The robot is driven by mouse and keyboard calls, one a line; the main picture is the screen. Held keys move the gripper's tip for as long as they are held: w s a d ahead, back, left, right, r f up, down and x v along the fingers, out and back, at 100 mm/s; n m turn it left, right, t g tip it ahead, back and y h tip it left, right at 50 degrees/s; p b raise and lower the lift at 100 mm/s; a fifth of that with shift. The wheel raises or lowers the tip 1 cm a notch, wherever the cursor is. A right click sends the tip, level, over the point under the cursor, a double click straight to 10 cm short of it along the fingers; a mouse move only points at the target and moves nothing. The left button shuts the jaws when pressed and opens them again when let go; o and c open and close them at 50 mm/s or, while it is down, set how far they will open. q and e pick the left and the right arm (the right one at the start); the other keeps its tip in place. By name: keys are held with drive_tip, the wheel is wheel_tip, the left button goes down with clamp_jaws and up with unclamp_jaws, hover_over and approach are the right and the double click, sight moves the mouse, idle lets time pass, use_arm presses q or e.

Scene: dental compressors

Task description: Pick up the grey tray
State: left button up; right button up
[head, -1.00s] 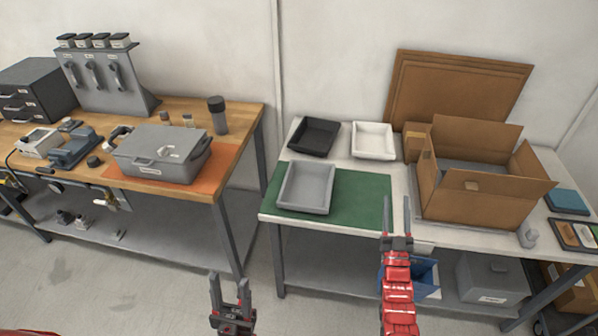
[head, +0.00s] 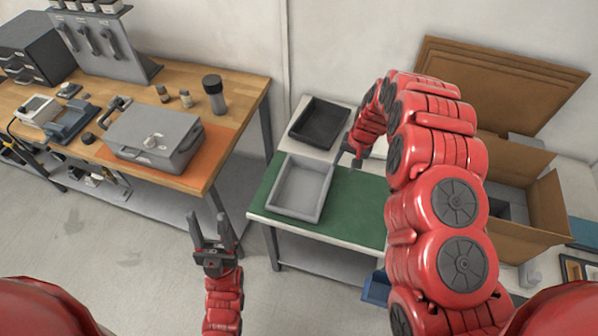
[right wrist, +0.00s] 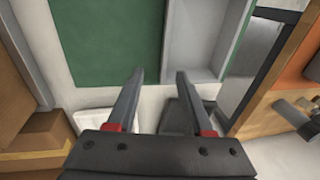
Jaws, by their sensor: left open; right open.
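The grey tray (head: 300,188) lies on the green mat (head: 357,205) at the left part of the white table. In the right wrist view the tray (right wrist: 192,45) is at the top, partly cut off by the frame edge. My right gripper (head: 352,165) is open and empty, to the right of the tray's far right corner in the head view, apparently above the table. In the right wrist view its two fingers (right wrist: 155,100) point toward the tray and mat. My left gripper (head: 214,235) is open and empty, in front of the workbench and left of the table.
A black tray (head: 319,124) stands behind the grey tray. A white tray (head: 380,147) is mostly hidden by my right arm. A cardboard box (head: 540,205) stands at the right. The wooden workbench (head: 245,92) with a grey case (head: 150,138) is at the left.

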drive_tip(key=s+a+r, duration=0.1)
drive_tip(key=b, duration=0.7)
hover_over(325, 193)
drive_tip(key=d, duration=0.1)
drive_tip(key=s+d+x, duration=0.1)
drive_tip(key=d+x, duration=0.1)
drive_tip(key=x, duration=0.8)
drive_tip(key=shift+a+f+g+p, duration=0.1)
drive_tip(key=shift+f+g+p, duration=0.3)
drive_tip(key=shift+f, duration=0.45)
drive_tip(key=shift+a+f+p, duration=0.1)
drive_tip(key=shift+f+p, duration=0.45)
drive_tip(key=shift+p, duration=0.05)
drive_tip(key=shift+s+a+f+p, duration=0.1)
drive_tip(key=shift+a+f+p, duration=0.1)
drive_tip(key=shift+f+p, duration=0.45)
drive_tip(key=shift+f, duration=0.6)
drive_tip(key=shift+a+f, duration=0.25)
drive_tip(key=shift+f, duration=0.5)
